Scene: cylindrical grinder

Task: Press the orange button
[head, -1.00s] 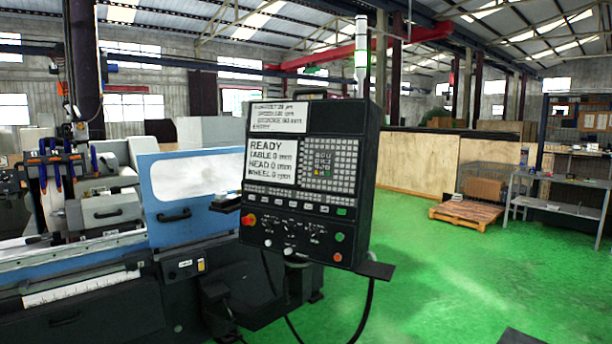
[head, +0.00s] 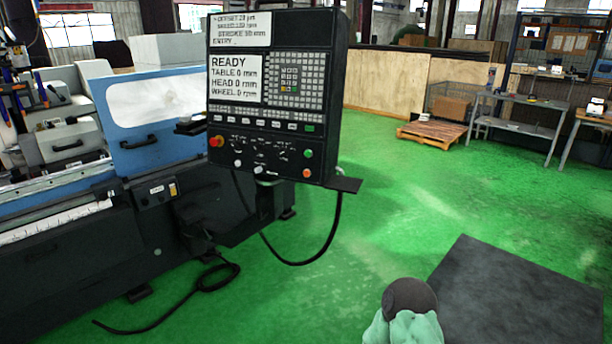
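The orange button (head: 306,173) is a small round button at the lower right of the black control panel (head: 330,110), just below a green button (head: 308,153). The panel stands upright on an arm beside the grinder, left of centre in the head view. A larger red knob (head: 216,141) sits at the panel's lower left. Nothing covers the orange button. Neither of my grippers shows. A teal rounded part with a dark cap, which looks like part of my arm, rises at the bottom edge.
The grinder (head: 95,240) with its blue door fills the left. A small ledge (head: 345,185) sticks out below the panel, and a cable loops to the floor. A dark flat slab (head: 520,295) lies at lower right. Green floor is clear right of the panel; a pallet (head: 432,134) stands farther back.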

